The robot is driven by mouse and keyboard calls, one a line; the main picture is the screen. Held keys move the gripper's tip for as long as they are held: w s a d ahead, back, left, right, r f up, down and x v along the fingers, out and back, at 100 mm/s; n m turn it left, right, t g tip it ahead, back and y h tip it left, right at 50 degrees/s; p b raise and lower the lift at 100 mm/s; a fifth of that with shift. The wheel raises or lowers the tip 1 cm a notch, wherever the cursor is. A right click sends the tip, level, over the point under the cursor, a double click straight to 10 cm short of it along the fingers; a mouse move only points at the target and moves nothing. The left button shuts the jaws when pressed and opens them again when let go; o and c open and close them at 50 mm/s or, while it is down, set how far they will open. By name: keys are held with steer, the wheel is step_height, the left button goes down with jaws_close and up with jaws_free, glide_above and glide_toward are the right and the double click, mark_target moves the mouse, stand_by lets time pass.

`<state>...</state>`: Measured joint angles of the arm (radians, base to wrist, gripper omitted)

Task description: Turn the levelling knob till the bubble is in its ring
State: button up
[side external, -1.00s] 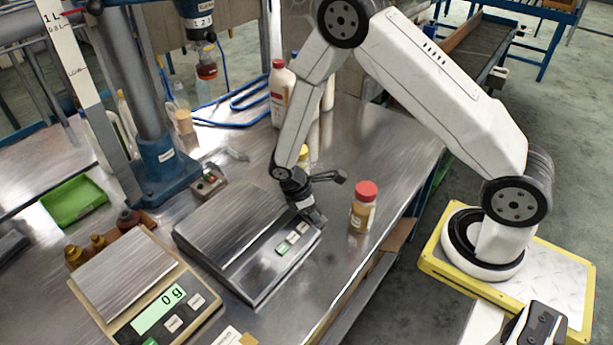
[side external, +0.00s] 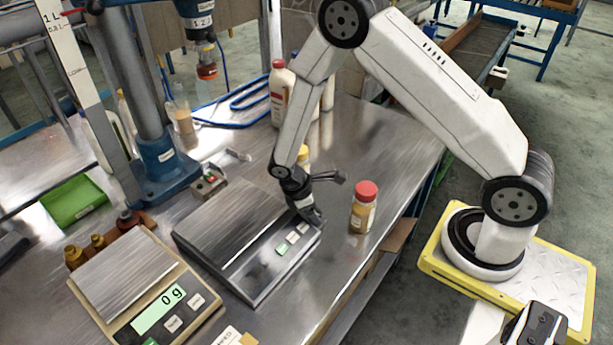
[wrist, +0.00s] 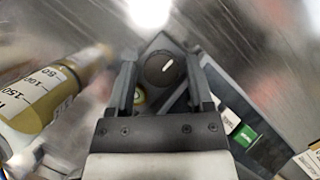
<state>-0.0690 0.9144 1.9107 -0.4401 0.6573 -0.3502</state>
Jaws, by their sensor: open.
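A round dark knob with a white mark (wrist: 166,69) sits on a corner of the bench scale (side external: 235,232), close below my gripper in the wrist view. My gripper (wrist: 162,78) is open, with one finger on each side of the knob; I cannot tell whether they touch it. A small yellow-green round vial, apparently the bubble level (wrist: 140,96), shows beside the left finger, partly hidden. The bubble and ring are too small to make out. In the side view my gripper (side external: 312,216) is low at the scale's right corner and hides the knob.
A red-capped bottle (side external: 363,207) stands just right of my gripper; a graduated bottle (wrist: 48,92) fills the wrist view's left. A second scale (side external: 150,290) reading 0 g is at the front left.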

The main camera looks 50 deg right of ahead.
steer(key=shift+s+a, duration=0.1)
steer(key=shift+s, duration=0.05)
steer(key=n+t, duration=0.1)
steer(key=n, duration=0.3)
steer(key=shift+h, duration=0.4)
steer(key=v, duration=0.8)
steer(key=shift+s, duration=0.1)
steer(key=shift+s+d+n+y, duration=0.2)
steer(key=shift+s+n+y, duration=0.1)
steer(key=shift+s+y, duration=0.15)
steer(key=shift+s+d+r+n+t+y, duration=0.25)
steer(key=shift+d+r+n+t+y, duration=0.1)
steer(key=shift+d+r+t+y, duration=0.35)
steer(key=shift+s+d+r+n+t+y, duration=0.35)
steer(key=shift+d+r+t+y, duration=0.15)
steer(key=shift+y, duration=0.25)
